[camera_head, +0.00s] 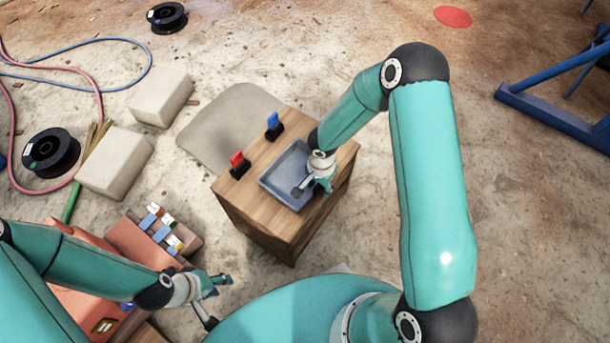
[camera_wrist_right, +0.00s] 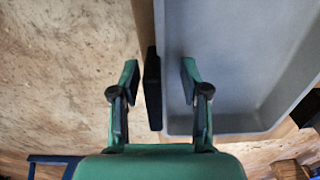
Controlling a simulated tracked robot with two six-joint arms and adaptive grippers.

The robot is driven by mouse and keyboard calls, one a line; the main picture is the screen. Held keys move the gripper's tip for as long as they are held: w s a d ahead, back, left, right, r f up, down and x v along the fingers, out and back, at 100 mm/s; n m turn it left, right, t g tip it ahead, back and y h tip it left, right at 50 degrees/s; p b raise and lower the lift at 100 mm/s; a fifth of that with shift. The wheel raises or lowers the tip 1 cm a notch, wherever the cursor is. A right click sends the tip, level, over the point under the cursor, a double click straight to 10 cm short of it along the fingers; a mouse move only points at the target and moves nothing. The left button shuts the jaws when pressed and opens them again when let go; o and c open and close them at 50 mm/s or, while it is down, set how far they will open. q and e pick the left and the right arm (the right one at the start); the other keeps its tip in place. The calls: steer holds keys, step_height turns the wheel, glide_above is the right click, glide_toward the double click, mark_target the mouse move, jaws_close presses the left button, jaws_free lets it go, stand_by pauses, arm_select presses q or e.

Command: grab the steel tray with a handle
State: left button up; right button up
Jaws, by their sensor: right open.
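The grey steel tray (camera_head: 284,172) lies on a wooden cabinet (camera_head: 237,188) in the head view. Its wall and floor fill the right side of the right wrist view (camera_wrist_right: 232,60). A black upright handle (camera_wrist_right: 152,90) runs along the tray's outer side there. My right gripper (camera_wrist_right: 159,75) is open, one finger on each side of the handle, the right finger over the tray's inside. In the head view my right gripper (camera_head: 322,184) is at the tray's right side and hides part of it. My left gripper (camera_head: 218,287) is at lower left, away from the tray; its jaw opening is unclear.
A red piece (camera_head: 238,163) and a blue piece (camera_head: 273,124) in black holders stand on the cabinet beside the tray. A bin with small coloured items (camera_head: 162,228) is at lower left. Pale blocks (camera_head: 115,162), cable spools and hoses lie on the floor left.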

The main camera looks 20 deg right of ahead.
jaws_close()
steer(key=shift+r, duration=0.1)
stand_by(0.3)
